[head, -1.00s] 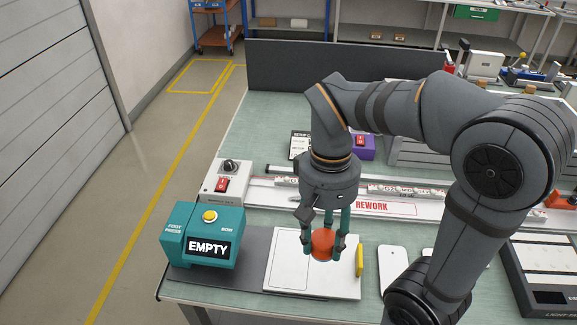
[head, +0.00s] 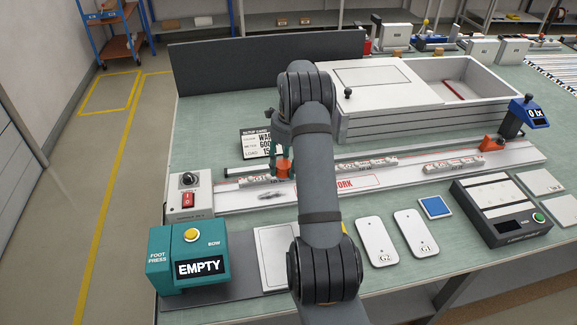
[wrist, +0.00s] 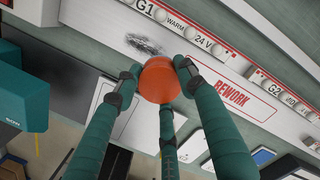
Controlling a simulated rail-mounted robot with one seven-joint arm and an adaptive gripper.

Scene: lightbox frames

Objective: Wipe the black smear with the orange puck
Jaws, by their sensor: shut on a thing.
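The orange puck (head: 283,170) is in my gripper (head: 282,162), held between its green fingers. In the wrist view the puck (wrist: 159,82) shows as a round orange shape, with fingertips on both sides and a third finger below it. The black smear (head: 270,196) is a small dark streak on the pale strip with the REWORK label. In the wrist view the smear (wrist: 144,45) lies just above and left of the puck, not covered by it. Whether the puck touches the surface I cannot tell.
Light modules (head: 258,180) line the strip's back side near the puck. A teal foot press (head: 200,262) and a switch box (head: 189,198) stand at left. A large white box (head: 425,100) is behind. White plates (head: 377,242) lie in front, right of my arm.

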